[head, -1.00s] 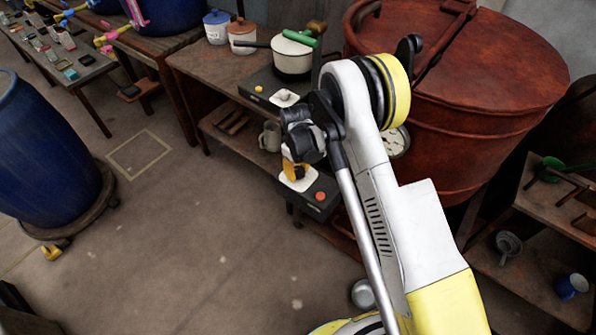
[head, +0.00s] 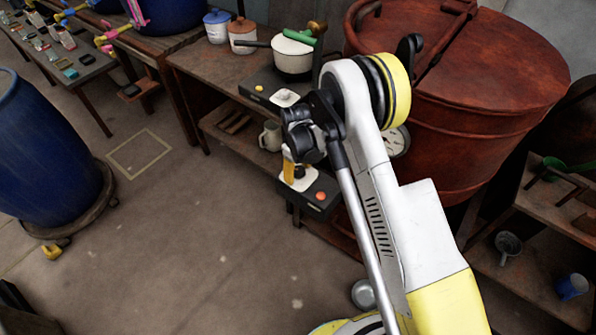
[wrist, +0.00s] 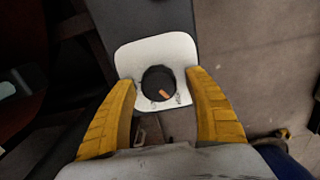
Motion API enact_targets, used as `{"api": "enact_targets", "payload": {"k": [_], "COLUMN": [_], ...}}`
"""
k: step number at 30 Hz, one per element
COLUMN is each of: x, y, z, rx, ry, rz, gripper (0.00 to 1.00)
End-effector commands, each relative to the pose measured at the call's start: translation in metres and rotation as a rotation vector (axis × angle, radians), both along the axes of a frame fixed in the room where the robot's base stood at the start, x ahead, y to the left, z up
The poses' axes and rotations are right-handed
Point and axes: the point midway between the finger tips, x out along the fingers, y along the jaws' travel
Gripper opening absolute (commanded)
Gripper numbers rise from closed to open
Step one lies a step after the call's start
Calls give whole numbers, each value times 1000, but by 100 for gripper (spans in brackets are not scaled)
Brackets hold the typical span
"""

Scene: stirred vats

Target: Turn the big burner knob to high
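The big burner knob (wrist: 150,80) is a dark round knob with an orange pointer mark, on a white plate (wrist: 150,48) in the wrist view. The mark points toward the lower right of the knob. My gripper (wrist: 160,77) is open, with one yellow finger on each side of the knob and a visible gap to it on both sides. In the head view my gripper (head: 289,172) is over the white plate (head: 307,181) on the dark burner box. The knob is mostly hidden there. Small lettering on the plate is unreadable.
An orange button or lamp (head: 320,196) is on the box beside the plate. A white pot (head: 292,54) with a green handle stands on the upper burner, which has a small pale knob (head: 285,96). A large red vat (head: 480,110) stands close right.

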Motion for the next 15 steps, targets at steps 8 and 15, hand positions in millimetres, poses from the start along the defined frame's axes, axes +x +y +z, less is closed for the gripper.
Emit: {"api": "enact_targets", "payload": {"k": [8,15], "x": [0,-2], "y": [0,2], "z": [19,73], "rx": [-1,0], "ry": [-1,0], "rz": [0,0], "gripper": [62,62]}}
